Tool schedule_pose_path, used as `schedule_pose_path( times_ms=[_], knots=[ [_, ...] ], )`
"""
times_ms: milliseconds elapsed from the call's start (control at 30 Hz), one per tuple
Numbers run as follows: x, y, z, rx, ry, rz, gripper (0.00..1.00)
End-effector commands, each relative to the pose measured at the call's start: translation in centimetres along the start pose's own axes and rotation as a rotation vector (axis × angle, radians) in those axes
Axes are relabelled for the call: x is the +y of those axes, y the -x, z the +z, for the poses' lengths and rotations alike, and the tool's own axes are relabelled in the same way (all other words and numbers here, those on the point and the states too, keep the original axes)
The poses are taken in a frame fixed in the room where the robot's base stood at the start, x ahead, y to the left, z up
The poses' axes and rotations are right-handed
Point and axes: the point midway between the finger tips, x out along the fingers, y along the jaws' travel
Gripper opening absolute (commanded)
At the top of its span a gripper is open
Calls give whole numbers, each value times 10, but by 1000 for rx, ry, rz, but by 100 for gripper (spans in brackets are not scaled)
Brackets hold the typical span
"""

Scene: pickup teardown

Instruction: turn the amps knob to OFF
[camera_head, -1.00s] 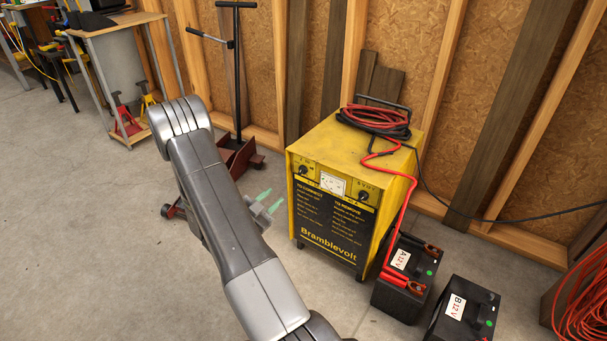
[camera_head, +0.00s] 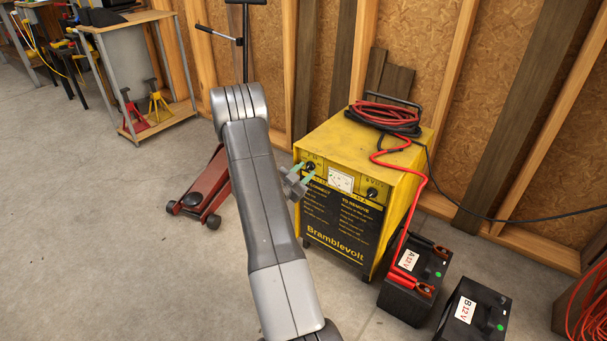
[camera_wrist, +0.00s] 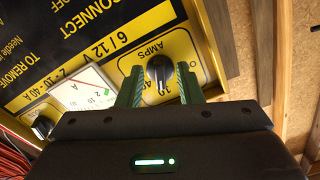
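The yellow Bramblevolt charger (camera_head: 392,160) stands on the floor against the wall. Its amps knob (camera_wrist: 159,69) is black and round with a pale mark, on the yellow upper panel. In the head view the knob (camera_head: 311,167) is at the panel's left end. My gripper (camera_wrist: 160,74) is open, with one green finger on each side of the knob. I cannot tell whether the fingers touch it. In the head view my gripper (camera_head: 303,173) is at the panel's upper left. The dial lettering is partly hidden by my gripper, so the setting is unclear.
A meter (camera_wrist: 82,92) and a second knob (camera_wrist: 42,127) are on the same panel. Red cables (camera_head: 378,119) lie on top of the charger. Battery A (camera_head: 398,295) and battery B (camera_head: 470,325) stand at its right. A red floor jack (camera_head: 205,190) is at the left.

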Motion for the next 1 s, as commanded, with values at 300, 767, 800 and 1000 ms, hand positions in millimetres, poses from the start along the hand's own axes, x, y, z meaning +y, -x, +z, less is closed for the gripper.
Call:
schedule_pose_path(
  times_ms=[300, 767, 800, 1000],
  knots=[
    [0, 0, 0, 0, 0, 0, 3],
    [0, 0, 0, -1, 59, 1, 0],
    [1, 0, 0, -1, 78, 1, 0],
    [1, 0, -1, -2, 218, 2, 0]
  ],
)
